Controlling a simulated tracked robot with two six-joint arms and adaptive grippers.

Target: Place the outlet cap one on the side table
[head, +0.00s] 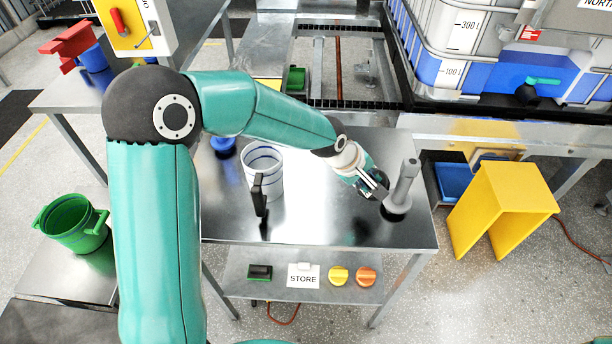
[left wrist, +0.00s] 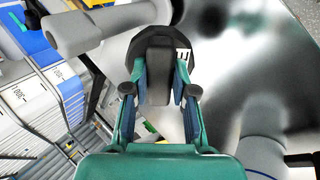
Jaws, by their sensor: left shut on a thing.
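My left gripper (head: 380,192) reaches low over the right part of the metal side table (head: 330,215). In the left wrist view its fingers (left wrist: 160,90) are shut on a dark, rounded piece (left wrist: 158,50) with a small white label, which looks like the outlet cap. Its underside is hidden, so I cannot tell whether it touches the table. A grey handled tool (head: 404,180) stands close to the right of the gripper; it also shows at the upper left of the left wrist view (left wrist: 105,25). My right gripper is not in view.
A lower shelf holds a STORE sign (head: 303,277) and coloured parts. A yellow stand (head: 500,210) is right of the table. The table's middle is clear.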

